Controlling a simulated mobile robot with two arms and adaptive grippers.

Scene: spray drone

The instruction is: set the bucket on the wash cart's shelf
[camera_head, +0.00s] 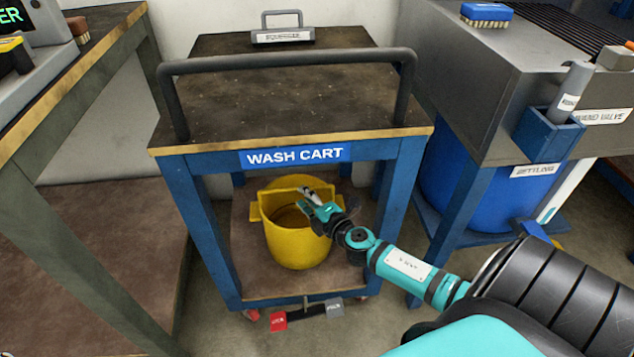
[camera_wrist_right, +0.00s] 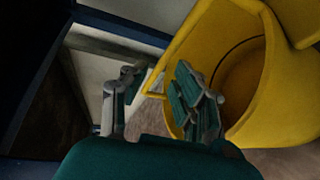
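The yellow bucket (camera_head: 300,248) stands upright on the lower shelf (camera_head: 240,260) of the blue wash cart (camera_head: 355,148). My right gripper (camera_head: 312,198) reaches in under the cart's top, at the right side of the bucket's mouth. In the right wrist view the bucket (camera_wrist_right: 262,105) fills the upper right. My right gripper's two fingers (camera_wrist_right: 155,90) are apart there, with a thin yellow edge of the bucket showing between them. I cannot tell whether either finger touches it. My left gripper is not in view.
Red and grey pedals (camera_head: 278,321) sit below the shelf's front. A blue drum (camera_head: 470,185) stands under the right bench, and a table (camera_head: 75,90) is at left.

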